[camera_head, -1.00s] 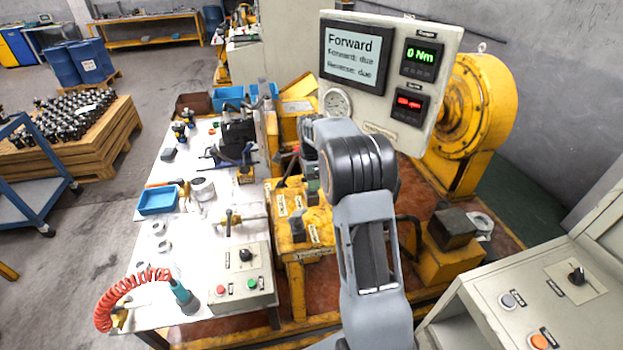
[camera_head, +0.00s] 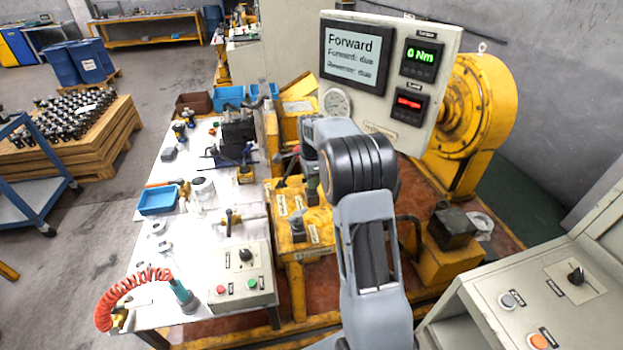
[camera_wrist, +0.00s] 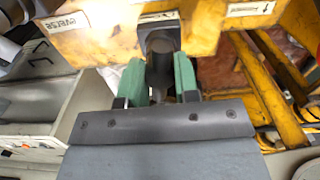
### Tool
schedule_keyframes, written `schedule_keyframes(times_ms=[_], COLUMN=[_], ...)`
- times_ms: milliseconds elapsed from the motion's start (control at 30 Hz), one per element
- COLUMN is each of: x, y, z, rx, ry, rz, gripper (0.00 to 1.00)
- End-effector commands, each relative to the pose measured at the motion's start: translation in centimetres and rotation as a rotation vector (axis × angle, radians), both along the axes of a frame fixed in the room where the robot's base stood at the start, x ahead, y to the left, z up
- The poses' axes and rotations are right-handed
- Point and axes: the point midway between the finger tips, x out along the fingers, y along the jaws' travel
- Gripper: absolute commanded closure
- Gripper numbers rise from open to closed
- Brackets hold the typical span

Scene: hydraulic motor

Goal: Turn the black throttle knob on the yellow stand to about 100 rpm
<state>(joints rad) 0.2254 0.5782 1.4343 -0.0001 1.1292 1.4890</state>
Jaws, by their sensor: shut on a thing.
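The yellow stand (camera_head: 318,236) is in the middle of the head view, with labels on its top. A dark knob (camera_head: 298,228) shows at its front left part. In the wrist view my gripper (camera_wrist: 158,80) has its green fingers on both sides of a black knob (camera_wrist: 160,66) and is shut on it, just below the yellow stand (camera_wrist: 110,42). In the head view my arm hides most of the gripper. The panel shows a red speed readout (camera_head: 408,104), too small to read surely, and a green torque readout (camera_head: 420,57) of 0 Nm.
A grey control box (camera_head: 240,278) with red and green buttons stands left of the stand. A red coiled hose (camera_head: 125,285) and blue tray (camera_head: 158,200) are on the white table. A grey console (camera_head: 555,290) is at the right. A yellow motor housing (camera_head: 480,110) stands behind.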

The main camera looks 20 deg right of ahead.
Motion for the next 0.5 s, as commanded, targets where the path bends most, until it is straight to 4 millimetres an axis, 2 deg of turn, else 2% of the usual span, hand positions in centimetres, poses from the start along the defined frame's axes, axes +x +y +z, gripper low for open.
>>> schedule_keyframes(times_ms=[33,267,500], x=[0.0,0.0,0.01], y=[-0.01,-0.01,0.0], z=[0.03,0.03,0.07], rx=[0.0,0.0,0.0], ry=[0.0,0.0,0.0], rz=[0.0,0.0,0.0], gripper=[0.69,0.47,0.46])
